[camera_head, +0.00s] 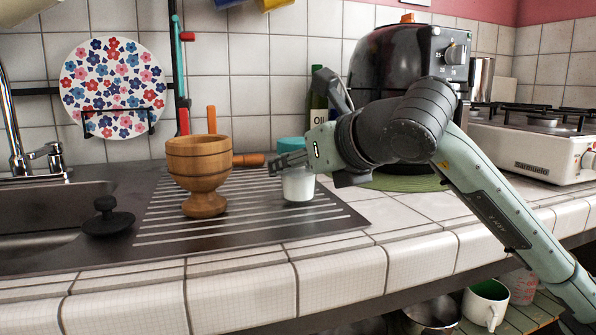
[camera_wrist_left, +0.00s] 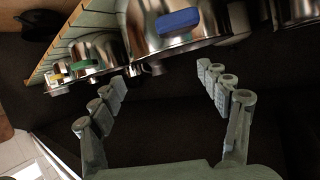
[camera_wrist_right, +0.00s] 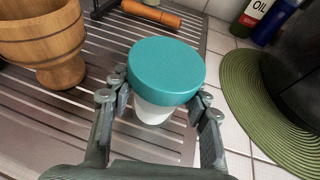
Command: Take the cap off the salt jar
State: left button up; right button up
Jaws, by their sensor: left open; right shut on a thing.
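The salt jar (camera_head: 298,187) is white with a teal cap (camera_head: 291,144) and stands upright on the ribbed metal drainboard. In the right wrist view the teal cap (camera_wrist_right: 166,70) sits on top of the white jar body (camera_wrist_right: 152,112). My right gripper (camera_head: 280,164) reaches in from the right and is shut on the jar, its fingers on both sides just below the cap. My left gripper (camera_wrist_left: 163,93) is open and empty. It is out of the head view, in front of metal pots (camera_wrist_left: 168,28) on the lower shelf.
A wooden goblet-shaped mortar (camera_head: 203,170) stands left of the jar, with a wooden-handled tool (camera_head: 248,160) behind. A black knob-handled lid (camera_head: 107,218) lies by the sink. An oil bottle (camera_head: 318,100) and dark air fryer (camera_head: 395,62) stand behind. The front counter edge (camera_head: 240,299) is clear.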

pick_arm(q)
jog(key=s+a+f+g+y+p, duration=0.1)
jog(key=s+a+f+g+y, duration=0.1)
jog(key=s+a+f+g, duration=0.1)
jog(key=shift+s+a+f, duration=0.15)
jog(key=shift+a+f, duration=0.75)
jog(key=shift+f, duration=0.3)
pick_arm(e)
notch_tip(320, 180, up, 18)
jog(key=shift+f, duration=0.2)
jog(key=o, duration=0.7)
grip_shut()
pick_arm(q)
jog(key=shift+d, duration=0.1)
